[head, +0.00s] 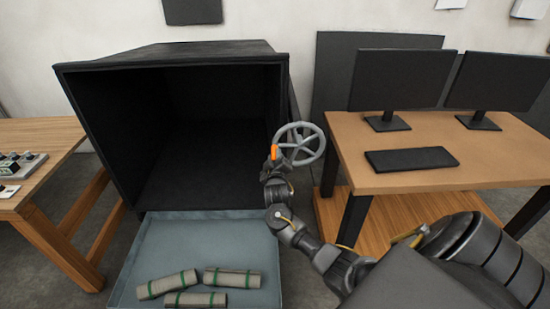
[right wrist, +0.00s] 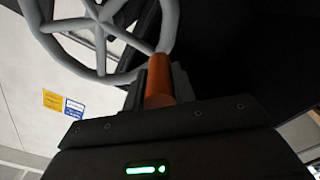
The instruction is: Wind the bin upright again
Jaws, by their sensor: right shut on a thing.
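The black bin (head: 190,130) is tipped over, its open mouth facing me and its inside empty as far as I can see. A grey spoked handwheel (head: 300,146) is at the bin's right side; it also shows in the right wrist view (right wrist: 99,14). The wheel's orange handle (head: 274,152) is at its left rim in the head view. My right gripper (head: 272,163) is shut on this handle, which stands between the fingers in the right wrist view (right wrist: 159,88). My left gripper is out of view.
A blue-grey tray (head: 200,231) below the bin's mouth holds three grey rolls with green bands (head: 232,278). A desk (head: 430,138) with two monitors and a keyboard stands right of the wheel. A wooden table (head: 45,140) stands left of the bin.

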